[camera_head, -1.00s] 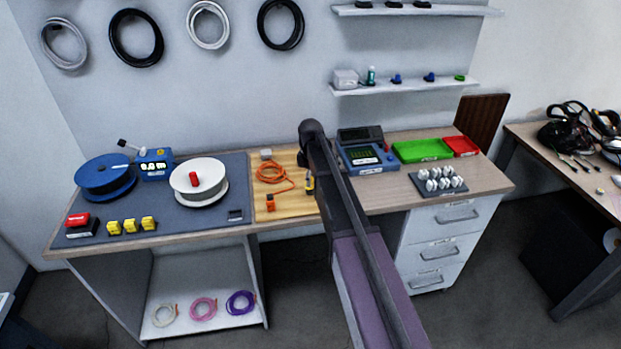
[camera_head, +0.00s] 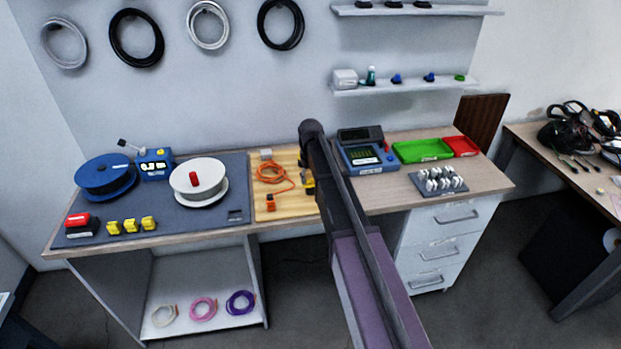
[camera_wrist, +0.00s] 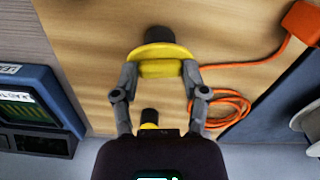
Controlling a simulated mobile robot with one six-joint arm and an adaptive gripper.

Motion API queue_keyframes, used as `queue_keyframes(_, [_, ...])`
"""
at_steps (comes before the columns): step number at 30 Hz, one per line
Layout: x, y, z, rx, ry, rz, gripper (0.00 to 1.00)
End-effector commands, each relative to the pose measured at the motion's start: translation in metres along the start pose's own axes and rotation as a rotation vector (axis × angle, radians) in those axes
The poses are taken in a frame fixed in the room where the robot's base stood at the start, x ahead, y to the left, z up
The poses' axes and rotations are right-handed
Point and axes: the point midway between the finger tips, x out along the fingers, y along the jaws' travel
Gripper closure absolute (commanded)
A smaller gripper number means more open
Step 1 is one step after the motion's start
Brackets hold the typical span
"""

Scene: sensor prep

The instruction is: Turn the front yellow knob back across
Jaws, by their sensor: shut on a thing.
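The front yellow knob (camera_wrist: 160,52) is in the upper middle of the wrist view, with a black part beyond it. My gripper (camera_wrist: 160,70) has its two fingers on either side of the knob's yellow bar and is shut on it. The bar lies across the picture from finger to finger. A second black and yellow part (camera_wrist: 149,116) shows nearer the palm, partly hidden by my gripper body. In the head view a yellow piece (camera_head: 308,185) shows just left of my arm, which hides the rest.
An orange cable (camera_wrist: 238,98) lies coiled close to the right finger on the wooden board (camera_head: 285,208), with an orange box (camera_wrist: 302,22) at its end. A blue meter (camera_head: 367,158) stands right of my arm. Green (camera_head: 422,150) and red (camera_head: 461,146) trays are farther right.

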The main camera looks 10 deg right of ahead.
Motion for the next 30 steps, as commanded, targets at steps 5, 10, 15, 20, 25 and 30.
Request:
queue_keyframes(5, [0.0004,0.0006,0.0013,0.111,-0.002,0.001,0.91])
queue_keyframes(10, [0.0004,0.0007,0.0013,0.174,-0.002,0.002,0.91])
queue_keyframes(15, [0.0004,0.0007,0.0014,0.200,-0.002,0.002,0.91])
queue_keyframes(20, [0.0004,0.0008,0.0014,0.203,-0.002,0.002,0.91])
queue_keyframes(25, [0.0003,0.0009,0.0014,0.203,-0.002,0.002,0.91])
queue_keyframes(30, [0.0003,0.0007,0.0011,0.202,-0.002,0.002,0.09])
